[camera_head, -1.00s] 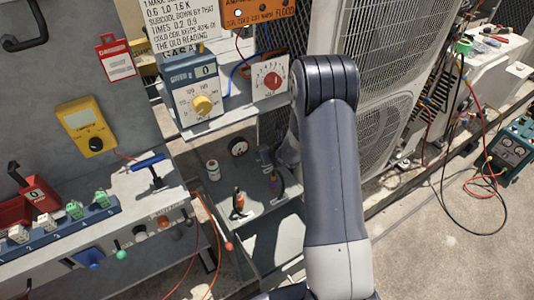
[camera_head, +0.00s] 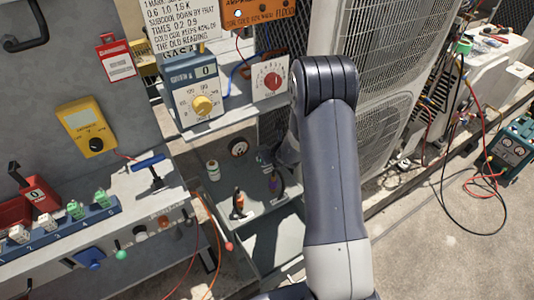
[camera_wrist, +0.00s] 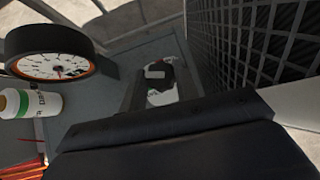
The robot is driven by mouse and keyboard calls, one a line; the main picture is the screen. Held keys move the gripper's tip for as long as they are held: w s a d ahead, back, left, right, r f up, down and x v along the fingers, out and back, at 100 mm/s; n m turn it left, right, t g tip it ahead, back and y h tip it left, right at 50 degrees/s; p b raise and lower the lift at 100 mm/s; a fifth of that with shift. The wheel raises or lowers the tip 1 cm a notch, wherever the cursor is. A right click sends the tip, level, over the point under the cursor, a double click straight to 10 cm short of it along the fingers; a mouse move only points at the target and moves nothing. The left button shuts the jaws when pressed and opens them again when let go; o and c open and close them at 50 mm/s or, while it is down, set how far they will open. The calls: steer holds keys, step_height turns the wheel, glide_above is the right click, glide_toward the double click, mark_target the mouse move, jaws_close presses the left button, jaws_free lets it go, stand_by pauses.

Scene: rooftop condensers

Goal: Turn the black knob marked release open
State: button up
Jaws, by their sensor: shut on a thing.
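My gripper (camera_head: 266,160) is low over the grey shelf behind my arm in the head view. In the wrist view its two dark fingers (camera_wrist: 160,78) stand on either side of a small black knob (camera_wrist: 154,86) with pale patches, and are shut on it. The fingers hide part of the knob, and no release marking is readable. In the head view my gripper and wrist cover the knob.
A round dial gauge (camera_wrist: 55,64) and a white bottle with a green band (camera_wrist: 30,103) stand left of my gripper. A dark mesh panel (camera_wrist: 255,40) rises close on the right. Orange-handled pliers (camera_head: 238,203) are on the shelf (camera_head: 225,187).

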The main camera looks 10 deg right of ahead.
steer(key=p, duration=0.1)
steer(key=n+p, duration=0.1)
steer(key=shift+d+r+y+p, duration=0.15)
steer(key=shift+r+y+p, duration=0.15)
steer(key=shift+y, duration=0.1)
steer(key=shift+w+f+n+g+y+p, duration=0.1)
steer(key=shift+f+n+g+y+p, duration=0.1)
steer(key=shift+n+g+y+p, duration=0.5)
steer(key=shift+n, duration=0.4)
steer(key=o, duration=1)
steer(key=shift+f, duration=0.1)
steer(key=v, duration=1.1)
steer(key=shift+f, duration=0.15)
